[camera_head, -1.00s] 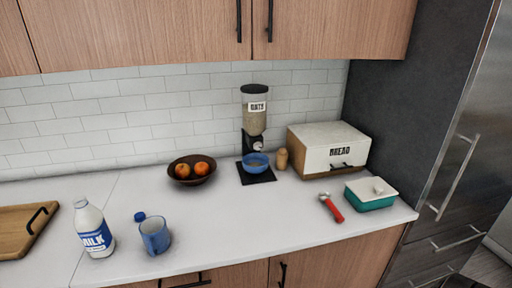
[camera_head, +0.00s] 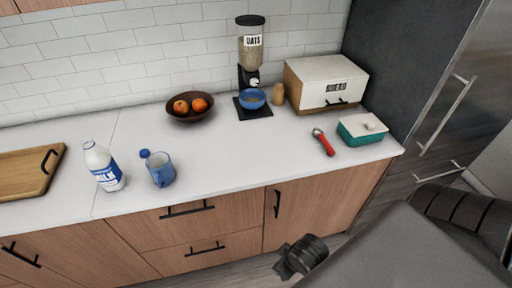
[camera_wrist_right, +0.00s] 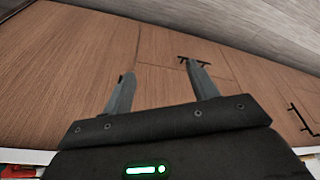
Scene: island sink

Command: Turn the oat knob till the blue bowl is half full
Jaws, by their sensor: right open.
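The oat dispenser (camera_head: 248,55), a clear canister labelled OATS on a black stand, stands against the tiled wall. Its light knob (camera_head: 254,82) is on the front, below the canister. The blue bowl (camera_head: 254,103) sits on the black base (camera_head: 262,113) under the spout. How full the bowl is cannot be told at this size. My right gripper (camera_head: 285,262) is low in front of the cabinets, far from the dispenser. In the right wrist view the right gripper (camera_wrist_right: 157,70) is open and empty, facing wooden cabinet fronts. My left gripper is not in view.
A fruit bowl (camera_head: 184,117) is left of the dispenser. A wooden shaker (camera_head: 278,94) and bread box (camera_head: 323,82) are right. The middle counter is clear.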

